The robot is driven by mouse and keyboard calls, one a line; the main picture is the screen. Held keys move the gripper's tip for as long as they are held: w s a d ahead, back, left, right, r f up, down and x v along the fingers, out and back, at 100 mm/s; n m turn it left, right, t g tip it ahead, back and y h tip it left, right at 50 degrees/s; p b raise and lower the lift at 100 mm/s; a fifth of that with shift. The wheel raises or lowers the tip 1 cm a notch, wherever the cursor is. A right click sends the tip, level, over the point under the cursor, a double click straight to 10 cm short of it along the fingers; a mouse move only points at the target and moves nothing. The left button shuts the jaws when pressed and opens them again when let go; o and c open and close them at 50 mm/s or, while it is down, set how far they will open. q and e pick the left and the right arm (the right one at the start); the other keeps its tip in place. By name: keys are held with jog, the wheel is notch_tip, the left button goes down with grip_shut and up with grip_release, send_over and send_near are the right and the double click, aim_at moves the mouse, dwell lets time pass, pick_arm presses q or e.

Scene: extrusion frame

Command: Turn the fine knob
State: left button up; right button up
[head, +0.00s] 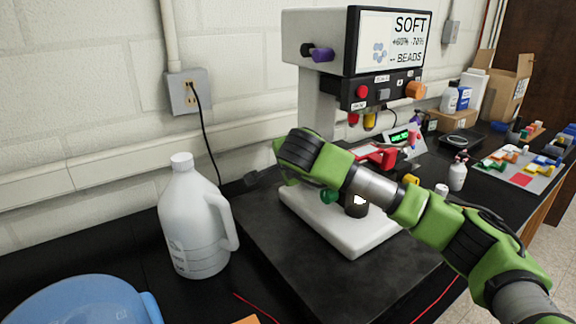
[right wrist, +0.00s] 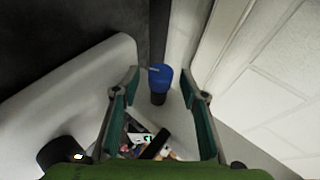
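In the right wrist view a blue knob (right wrist: 160,78) with a white mark and a black lower part stands out from the pale side of the machine. My right gripper (right wrist: 160,72) is open, with one finger to either side of the knob and a gap to each. In the head view my right arm reaches across the front of the machine (head: 316,105), and its hand (head: 300,152) hides the blue knob. No label on the blue knob is readable, so I cannot confirm it is the fine knob. My left gripper is not in view.
The machine also has a purple knob (head: 322,54), an orange knob (head: 415,90) and a green knob (head: 329,195). A white jug (head: 193,220) stands left of its base, a blue container (head: 80,302) at the lower left. Small parts lie on a tray (head: 522,180) at right.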

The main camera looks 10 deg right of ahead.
jog(key=v, duration=1.2)
